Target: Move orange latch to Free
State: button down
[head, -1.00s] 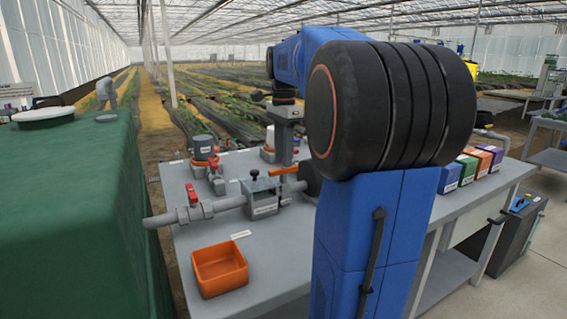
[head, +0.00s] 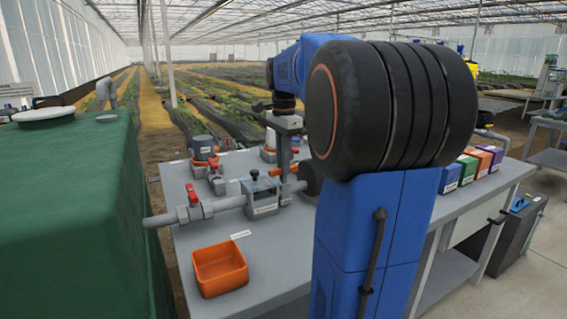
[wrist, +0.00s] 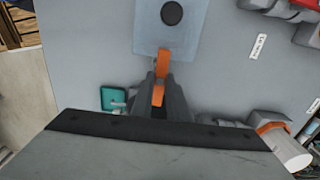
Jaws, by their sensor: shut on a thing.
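The orange latch (head: 275,172) sits at the right end of the small grey pipe housing (head: 262,195) on the bench; its right part is hidden by my gripper. In the wrist view the latch (wrist: 162,64) runs from the edge of the pale blue cover plate (wrist: 184,36) down between my fingers. My gripper (wrist: 160,97) is shut on the latch's free end. In the head view my gripper (head: 284,172) points down at the latch from above. A black knob (head: 254,174) stands on the housing. I cannot read any latch position marking.
Red-handled valves (head: 194,195) sit on the grey pipework to the left. An orange bin (head: 220,268) stands at the front of the bench. Coloured boxes (head: 468,167) line the right side. A teal part (wrist: 113,98) lies close left of my fingers.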

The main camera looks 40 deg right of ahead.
jog(key=n, duration=0.9)
jog(key=shift+n, duration=0.3)
jog(key=n, duration=0.4)
jog(key=shift+n, duration=2.1)
jog(key=c, duration=1.7)
grip_release()
